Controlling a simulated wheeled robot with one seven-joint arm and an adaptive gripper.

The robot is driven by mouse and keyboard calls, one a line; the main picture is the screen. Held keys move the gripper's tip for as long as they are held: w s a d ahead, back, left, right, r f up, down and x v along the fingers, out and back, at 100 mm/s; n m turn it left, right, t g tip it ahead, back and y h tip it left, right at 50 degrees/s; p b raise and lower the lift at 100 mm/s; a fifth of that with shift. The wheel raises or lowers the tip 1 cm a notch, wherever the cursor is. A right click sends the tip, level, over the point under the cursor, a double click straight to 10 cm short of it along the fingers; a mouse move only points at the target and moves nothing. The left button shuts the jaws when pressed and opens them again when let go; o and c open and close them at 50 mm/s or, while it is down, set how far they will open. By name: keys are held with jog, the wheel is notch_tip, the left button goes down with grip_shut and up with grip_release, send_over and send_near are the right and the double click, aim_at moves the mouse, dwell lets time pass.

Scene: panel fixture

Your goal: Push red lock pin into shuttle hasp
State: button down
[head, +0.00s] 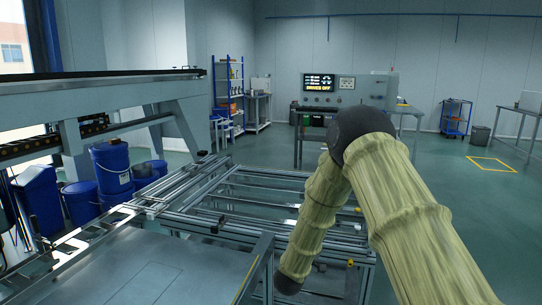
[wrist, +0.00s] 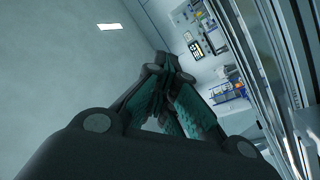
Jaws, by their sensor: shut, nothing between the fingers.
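My gripper (wrist: 165,68) shows in the wrist view with its dark, teal-padded fingers drawn together at the tips and nothing between them. In the head view my arm in its pale green sleeve fills the right side, and I cannot make out the gripper there. The panel fixture (head: 178,216), a metal frame of rails and cross bars, lies ahead and left of my arm in the head view. I cannot make out the red lock pin or the shuttle hasp in either view. My arm hides part of the fixture's right side.
A grey gantry beam (head: 100,97) stands at the left, with blue drums (head: 112,170) beneath it. A flat grey table (head: 150,275) lies in front. A control console (head: 345,88) reading "DRIVES OFF" stands at the back. Open floor (head: 450,190) lies to the right.

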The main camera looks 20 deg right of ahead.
jog(key=a+r+m+h+p, duration=0.1)
jog(key=a+r+p, duration=0.2)
jog(key=r, duration=0.4)
jog(key=w+a+r+g+h+p, duration=0.1)
jog(key=a+r+h+p, duration=0.1)
jog(key=a+r, duration=0.4)
jog(key=shift+w+a+r+m+g+h+p, duration=0.2)
jog(key=shift+r+m+g+h+p, duration=0.15)
jog(key=shift+r+p, duration=0.7)
dwell(5.7)
